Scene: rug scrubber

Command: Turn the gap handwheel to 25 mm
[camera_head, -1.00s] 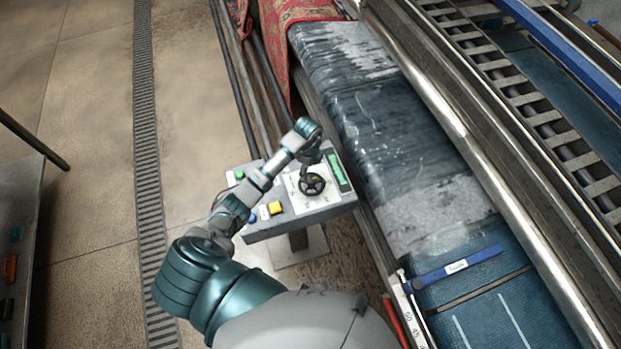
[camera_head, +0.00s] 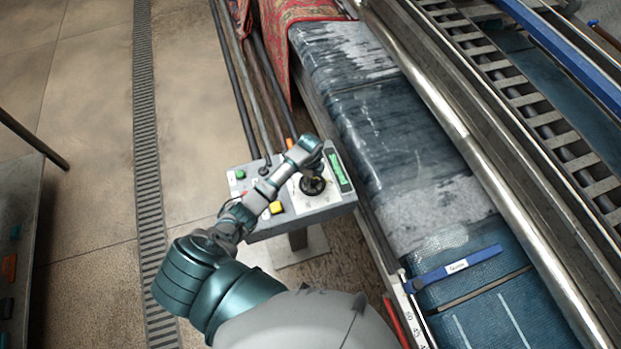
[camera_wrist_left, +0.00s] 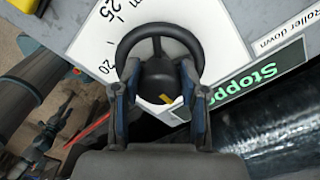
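The black handwheel (camera_head: 312,187) sits on the white dial plate of the grey control box. It fills the upper middle of the left wrist view (camera_wrist_left: 158,34), with a yellow mark on its hub. The plate (camera_wrist_left: 92,38) shows the numbers 20 and 25, with 20 nearer the wheel's left side. My left gripper (camera_head: 313,170) is over the wheel, pointing down. In the left wrist view its two fingers (camera_wrist_left: 159,72) are spread, one on each side of the hub; I cannot tell whether they touch it. My right gripper is not in view.
The control box (camera_head: 330,203) carries a green display (camera_head: 338,170) reading "Stopp...", a yellow button (camera_head: 276,208) and other buttons. To its right lies the wet blue belt (camera_head: 385,130) with a steel roller (camera_head: 450,125). A floor drain (camera_head: 147,170) runs on the left.

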